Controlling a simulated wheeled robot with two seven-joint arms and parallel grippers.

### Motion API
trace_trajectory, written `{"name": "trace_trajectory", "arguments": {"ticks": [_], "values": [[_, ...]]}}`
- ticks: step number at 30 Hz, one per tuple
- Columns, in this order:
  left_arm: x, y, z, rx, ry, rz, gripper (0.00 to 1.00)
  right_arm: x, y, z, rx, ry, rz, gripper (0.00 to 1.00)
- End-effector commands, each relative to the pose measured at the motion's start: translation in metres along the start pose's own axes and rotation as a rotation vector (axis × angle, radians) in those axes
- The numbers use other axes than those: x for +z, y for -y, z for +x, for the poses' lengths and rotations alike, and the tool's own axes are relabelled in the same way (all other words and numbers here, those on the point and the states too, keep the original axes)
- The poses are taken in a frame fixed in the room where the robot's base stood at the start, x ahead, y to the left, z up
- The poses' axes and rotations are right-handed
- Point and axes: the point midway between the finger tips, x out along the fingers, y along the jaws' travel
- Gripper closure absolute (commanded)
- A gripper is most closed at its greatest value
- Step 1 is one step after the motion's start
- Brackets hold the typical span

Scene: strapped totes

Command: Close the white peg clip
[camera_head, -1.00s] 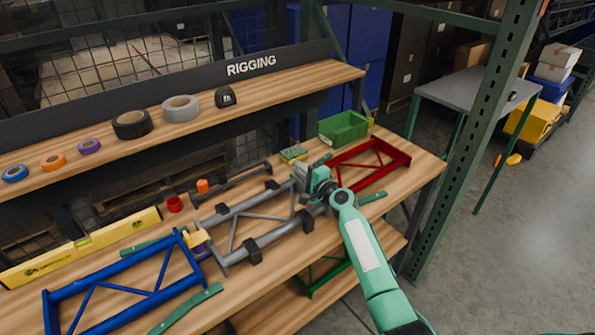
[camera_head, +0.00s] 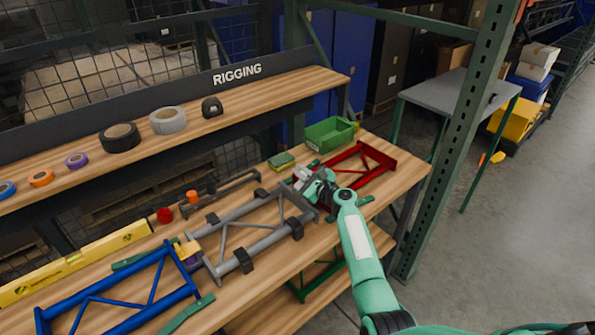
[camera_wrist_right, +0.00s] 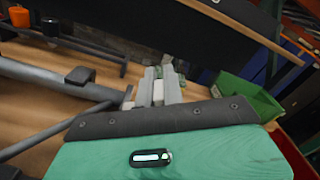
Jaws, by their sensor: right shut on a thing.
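The white peg clip (camera_wrist_right: 158,92) shows as a small pale block between the grey fingers of my right gripper (camera_wrist_right: 158,88) in the right wrist view. In the head view my right gripper (camera_head: 304,177) is at the right end of the grey truss frame (camera_head: 222,239), by the red frame (camera_head: 360,160). It is shut on the white clip, which is mostly hidden by the fingers; I cannot tell whether the clip is open or closed. A yellow clip (camera_head: 187,250) sits at the grey frame's left end, against the blue frame (camera_head: 100,298). My left gripper is not in view.
A green bin (camera_head: 330,134) and a green-yellow sponge-like block (camera_head: 282,160) stand behind my right gripper. A yellow level (camera_head: 75,262), a red cup (camera_head: 165,215) and an orange piece (camera_head: 192,197) lie along the back. Tape rolls line the upper shelf (camera_head: 240,97).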

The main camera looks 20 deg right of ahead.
Motion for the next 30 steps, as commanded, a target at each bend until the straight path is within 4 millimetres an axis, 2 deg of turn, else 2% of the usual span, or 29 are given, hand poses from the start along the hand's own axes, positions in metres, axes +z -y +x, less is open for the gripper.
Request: {"name": "trace_trajectory", "arguments": {"ticks": [15,30], "values": [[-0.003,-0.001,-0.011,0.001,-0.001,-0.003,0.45,-0.023,0.005,-0.001,0.0,-0.003,0.421,1.0],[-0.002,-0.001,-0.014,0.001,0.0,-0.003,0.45,-0.032,0.004,-0.001,0.001,-0.003,0.559,1.0]]}}
